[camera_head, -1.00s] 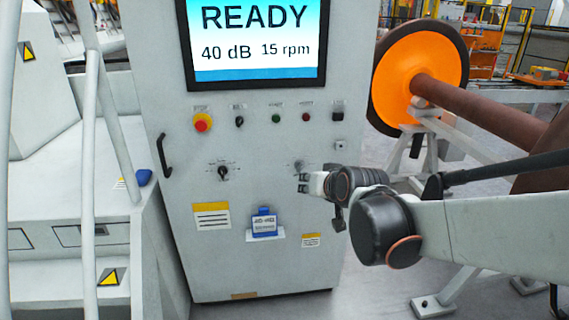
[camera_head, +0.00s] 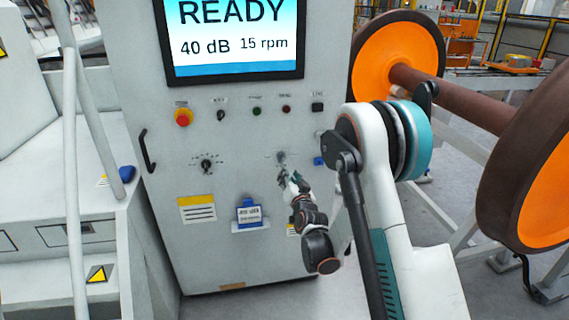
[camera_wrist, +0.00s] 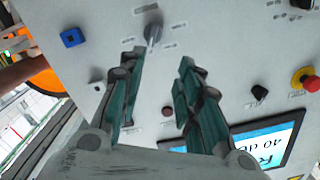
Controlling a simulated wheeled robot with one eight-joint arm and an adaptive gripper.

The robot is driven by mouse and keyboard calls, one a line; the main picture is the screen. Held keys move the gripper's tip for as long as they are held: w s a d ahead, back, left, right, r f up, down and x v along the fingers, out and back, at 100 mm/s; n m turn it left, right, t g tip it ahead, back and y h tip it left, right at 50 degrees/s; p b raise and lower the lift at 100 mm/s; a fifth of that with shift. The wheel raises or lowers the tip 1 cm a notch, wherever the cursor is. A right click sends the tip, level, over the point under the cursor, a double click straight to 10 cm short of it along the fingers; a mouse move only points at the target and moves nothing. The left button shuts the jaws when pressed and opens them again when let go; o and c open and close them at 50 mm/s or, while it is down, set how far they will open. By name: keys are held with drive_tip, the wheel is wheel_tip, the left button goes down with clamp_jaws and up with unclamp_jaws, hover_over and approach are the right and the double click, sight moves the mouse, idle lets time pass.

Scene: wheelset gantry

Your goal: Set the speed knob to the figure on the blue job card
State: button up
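My gripper (camera_head: 285,176) is just below the right knob. In the wrist view, my gripper (camera_wrist: 161,58) is open with nothing between its fingers. The right knob (camera_wrist: 153,32) lies beyond the fingertips, apparently untouched. The screen (camera_head: 235,38) reads READY, 40 dB, 15 rpm.
A red emergency stop (camera_head: 183,117) and several small switches line the panel above the knobs. A black handle (camera_head: 147,151) projects at left. A small blue square part (camera_wrist: 72,37) is near the right knob. An orange wheelset (camera_head: 400,55) stands at right.

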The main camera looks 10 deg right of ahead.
drive_tip(key=f, duration=0.2)
drive_tip(key=b, duration=0.3)
approach(282, 161)
drive_tip(key=shift+m, duration=0.3)
drive_tip(key=w, duration=0.7)
drive_tip(key=shift+f, duration=0.2)
drive_tip(key=shift+w+r+b, duration=0.15)
drive_tip(key=shift+w+b, duration=0.25)
drive_tip(key=shift+w, duration=0.4)
clamp_jaws()
